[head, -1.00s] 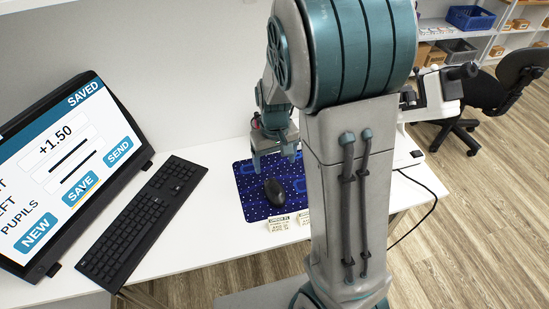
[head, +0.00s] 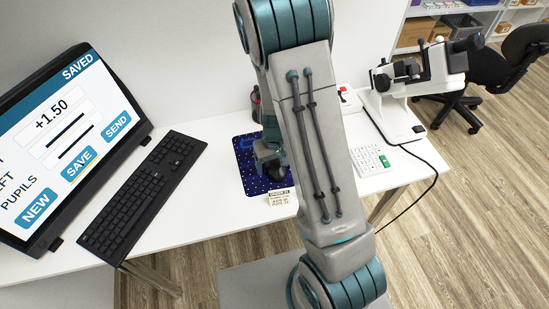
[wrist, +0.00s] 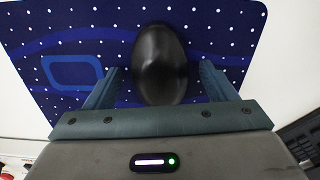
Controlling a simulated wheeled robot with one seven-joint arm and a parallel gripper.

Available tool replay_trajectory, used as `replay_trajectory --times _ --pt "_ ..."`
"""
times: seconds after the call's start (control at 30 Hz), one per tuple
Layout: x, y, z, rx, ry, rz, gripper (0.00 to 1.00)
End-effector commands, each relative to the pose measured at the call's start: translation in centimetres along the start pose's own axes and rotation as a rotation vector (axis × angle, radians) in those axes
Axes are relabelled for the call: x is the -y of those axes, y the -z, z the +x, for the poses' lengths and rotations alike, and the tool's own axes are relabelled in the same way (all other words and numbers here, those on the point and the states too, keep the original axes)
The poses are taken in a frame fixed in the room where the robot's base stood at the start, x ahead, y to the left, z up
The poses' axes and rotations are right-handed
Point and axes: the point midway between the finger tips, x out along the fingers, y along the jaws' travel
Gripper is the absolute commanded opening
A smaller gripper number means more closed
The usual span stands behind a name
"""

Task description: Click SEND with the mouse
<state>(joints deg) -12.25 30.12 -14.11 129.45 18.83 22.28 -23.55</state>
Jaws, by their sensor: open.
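The black mouse (wrist: 162,65) lies on the blue dotted mouse pad (wrist: 70,40) in the wrist view. My gripper (wrist: 163,76) is open, with one finger on each side of the mouse; I cannot tell whether they touch it. In the head view my gripper (head: 270,165) is low over the pad (head: 245,165), and it and my arm mostly hide the mouse. The monitor (head: 70,140) stands at the left. Its SEND button (head: 117,124) is at the right of the screen, beside SAVE and NEW. The header reads SAVED. I cannot make out a cursor.
A black keyboard (head: 143,195) lies between monitor and pad. A small printed card block (head: 279,198) stands at the pad's near edge. A dark bottle (head: 256,105) is behind. A white keypad (head: 370,160) and a white instrument (head: 400,100) are at right.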

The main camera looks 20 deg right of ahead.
Motion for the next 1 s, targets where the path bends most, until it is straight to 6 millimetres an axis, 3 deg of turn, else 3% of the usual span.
replay_trajectory --times 0.23,0.4,0.43,0.67,1.0 --pt "0.0 0.0 0.0 0.0 0.0 0.0 0.78" --pt "0.0 0.0 0.0 0.0 0.0 -0.001 0.31" --pt "0.0 0.0 0.0 0.0 0.0 -0.001 0.28" --pt "-0.3 0.0 0.1 -0.001 0.0 -0.001 0.28" --pt "-2.8 0.0 0.1 -0.001 0.0 -0.013 0.28"
